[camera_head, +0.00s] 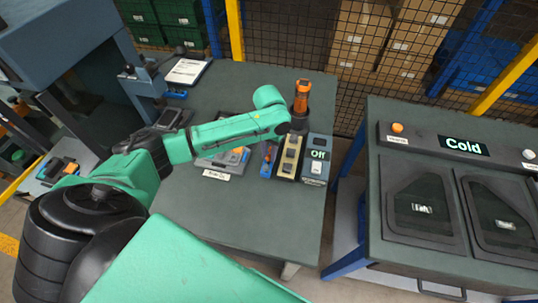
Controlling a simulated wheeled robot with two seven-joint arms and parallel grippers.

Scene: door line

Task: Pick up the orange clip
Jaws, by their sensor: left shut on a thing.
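My left arm reaches across the bench from the left. My left gripper (300,108), dark and small at the arm's far end, is shut. An orange piece (302,88) with dark parts shows right at its tip, and I take it for the orange clip in the jaws. The fingers are too small to see clearly. The gripper is over the bench's far right part, behind a cream fixture (289,157). My right gripper is not in view.
A clipboard (187,71) lies at the back of the bench (265,235). A gap separates this bench from the "Cold" station (463,146).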

